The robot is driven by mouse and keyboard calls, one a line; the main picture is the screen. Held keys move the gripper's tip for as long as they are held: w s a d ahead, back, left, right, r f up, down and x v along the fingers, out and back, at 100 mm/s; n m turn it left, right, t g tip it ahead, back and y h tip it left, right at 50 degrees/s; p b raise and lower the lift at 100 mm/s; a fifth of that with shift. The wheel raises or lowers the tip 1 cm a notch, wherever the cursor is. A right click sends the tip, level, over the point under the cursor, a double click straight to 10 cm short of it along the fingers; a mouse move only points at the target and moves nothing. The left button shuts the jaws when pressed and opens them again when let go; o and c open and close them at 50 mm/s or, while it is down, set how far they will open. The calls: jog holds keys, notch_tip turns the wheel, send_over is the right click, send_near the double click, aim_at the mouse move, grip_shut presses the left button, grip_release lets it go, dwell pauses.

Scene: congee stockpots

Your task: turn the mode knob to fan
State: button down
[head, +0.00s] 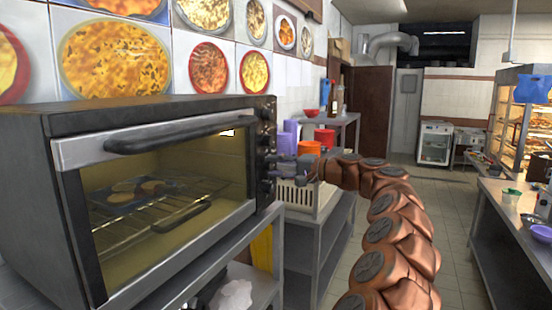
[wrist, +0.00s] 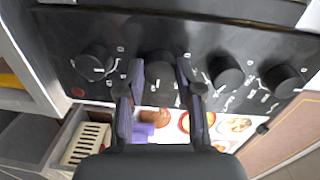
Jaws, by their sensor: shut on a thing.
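The toaster oven (head: 150,185) stands at the left in the head view, with a dark control panel of several round black knobs down its right side. In the wrist view the panel (wrist: 190,35) spans the frame. My gripper (wrist: 160,92) has one finger on each side of the second knob from the left (wrist: 160,66) and is shut on it. Other knobs show to its left (wrist: 95,62) and right (wrist: 226,73). The labels are too small to read, so I cannot tell the knob's setting. In the head view my gripper (head: 284,170) is at the panel and hides the held knob.
The oven door (head: 160,195) is shut, with a black handle (head: 180,132) along its top. The tiled floor (head: 455,225) to the right is open.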

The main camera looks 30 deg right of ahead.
jog(key=shift+m+p, duration=0.45)
jog(key=shift+m, duration=0.05)
jog(key=c, duration=0.8)
grip_release()
jog(key=shift+o, duration=0.2)
jog(key=v, duration=1.2)
